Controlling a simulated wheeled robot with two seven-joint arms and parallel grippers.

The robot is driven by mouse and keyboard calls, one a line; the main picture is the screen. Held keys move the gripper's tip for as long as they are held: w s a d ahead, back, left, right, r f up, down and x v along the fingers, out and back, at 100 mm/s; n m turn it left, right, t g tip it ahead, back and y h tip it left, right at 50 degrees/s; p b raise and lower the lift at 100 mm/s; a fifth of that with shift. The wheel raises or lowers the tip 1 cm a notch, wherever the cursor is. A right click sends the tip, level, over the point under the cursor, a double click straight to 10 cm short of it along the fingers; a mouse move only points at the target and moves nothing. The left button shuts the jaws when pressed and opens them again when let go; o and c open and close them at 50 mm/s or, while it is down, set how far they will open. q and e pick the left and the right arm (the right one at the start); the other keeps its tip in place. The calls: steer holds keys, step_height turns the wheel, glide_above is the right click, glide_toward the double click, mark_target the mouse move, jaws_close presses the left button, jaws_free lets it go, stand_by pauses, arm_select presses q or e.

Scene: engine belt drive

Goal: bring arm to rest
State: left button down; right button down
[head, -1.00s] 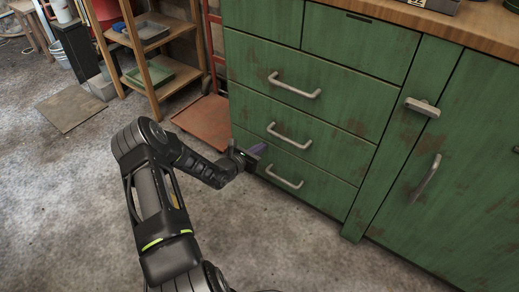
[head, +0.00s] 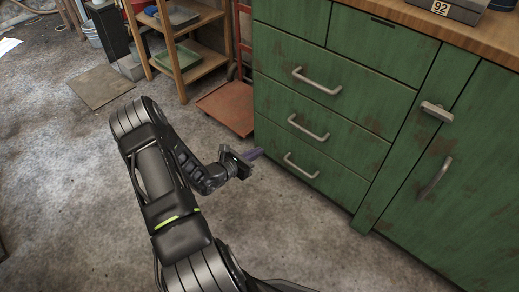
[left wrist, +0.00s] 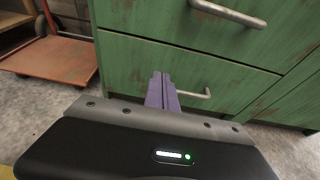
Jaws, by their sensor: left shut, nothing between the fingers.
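My left gripper (head: 253,154) is shut and empty, held out in front of the lower left of the green cabinet (head: 345,112). In the left wrist view its purple fingers (left wrist: 161,90) are pressed together and point toward the cabinet's bottom drawer, overlapping one end of that drawer's handle (left wrist: 196,94) in the picture. In the head view there is a gap between the fingertips and the bottom drawer handle (head: 301,166). My left arm (head: 160,180) is bent at the elbow. My right gripper is not in view.
The drawers look closed. A red hand truck (head: 229,106) stands left of the cabinet, beside a wooden shelf (head: 185,72). A flat board (head: 101,87) lies on the concrete floor. The floor around my arm is clear.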

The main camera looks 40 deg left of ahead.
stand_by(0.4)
